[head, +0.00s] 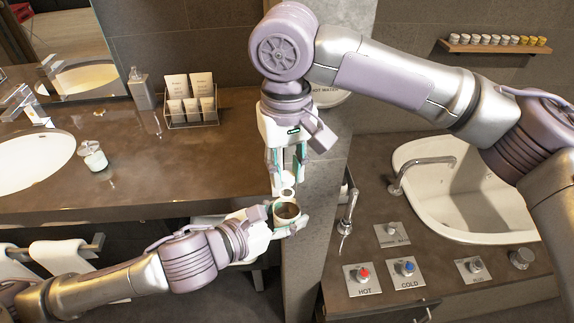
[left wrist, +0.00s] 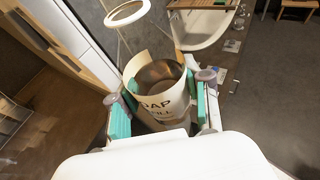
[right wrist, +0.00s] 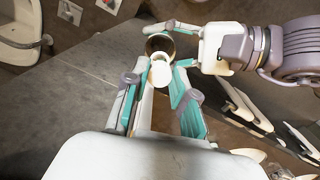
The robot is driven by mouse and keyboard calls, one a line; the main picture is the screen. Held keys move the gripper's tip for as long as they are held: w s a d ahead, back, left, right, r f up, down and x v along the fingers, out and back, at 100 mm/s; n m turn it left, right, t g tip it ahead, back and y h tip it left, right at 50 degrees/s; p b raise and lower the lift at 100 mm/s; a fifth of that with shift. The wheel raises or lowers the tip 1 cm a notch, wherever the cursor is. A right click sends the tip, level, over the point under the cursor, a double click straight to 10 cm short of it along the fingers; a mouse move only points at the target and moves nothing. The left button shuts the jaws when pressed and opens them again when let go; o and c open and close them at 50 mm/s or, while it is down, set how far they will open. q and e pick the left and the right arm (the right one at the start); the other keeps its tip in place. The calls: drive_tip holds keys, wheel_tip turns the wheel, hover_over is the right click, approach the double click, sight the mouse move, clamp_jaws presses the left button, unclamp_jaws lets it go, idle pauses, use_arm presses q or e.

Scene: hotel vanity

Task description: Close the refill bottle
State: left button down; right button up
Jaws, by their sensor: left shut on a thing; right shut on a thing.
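The refill bottle (head: 287,213) is a pale, wide container with an open round mouth and a brown inside. My left gripper (head: 283,222) is shut around its side and holds it in the air off the vanity's front edge. In the left wrist view the bottle (left wrist: 168,106) shows dark lettering between the teal finger pads. My right gripper (head: 288,178) points down above it, shut on a small white lid (head: 288,191). In the right wrist view the lid (right wrist: 162,74) overlaps the near rim of the open bottle (right wrist: 159,43). Whether they touch cannot be told.
The left counter (head: 160,165) carries a jar (head: 92,155), a pump dispenser (head: 140,89) and a rack of cards (head: 189,108). At right are a basin (head: 450,190), a tap (head: 420,168) and control plates (head: 362,279). A pillar (head: 318,200) stands close behind the bottle.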

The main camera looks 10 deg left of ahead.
sight(287, 210)
drive_tip(key=shift+f, duration=0.6)
drive_tip(key=shift+f, duration=0.55)
drive_tip(key=m, duration=0.9)
drive_tip(key=shift+a+m, duration=0.15)
drive_tip(key=shift+m, duration=0.15)
drive_tip(key=m, duration=0.6)
drive_tip(key=shift+m, duration=0.3)
drive_tip(key=m, duration=0.6)
drive_tip(key=shift+w+m, duration=0.1)
drive_tip(key=shift+m, duration=0.2)
